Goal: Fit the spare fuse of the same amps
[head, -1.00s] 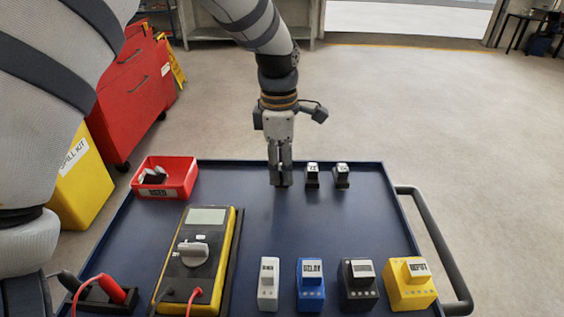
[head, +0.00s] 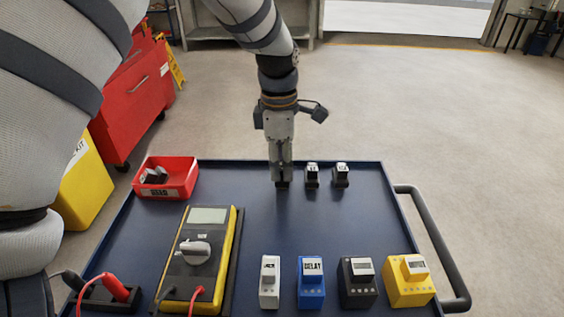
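My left gripper (head: 281,178) points straight down over the back middle of the blue tray top (head: 330,225). Its fingertips are at a small dark block (head: 283,186), mostly hidden by the fingers. Whether they grip it cannot be told. A red bin (head: 180,191) at the back left holds small dark and grey pieces. My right gripper is not in view.
A yellow multimeter (head: 232,245) with red lead lies front left. Along the front stand a white module (head: 269,290), a blue relay (head: 311,292), a black module (head: 358,293) and a yellow module (head: 408,292). The tray's middle is clear. A handle (head: 440,240) runs along its right side.

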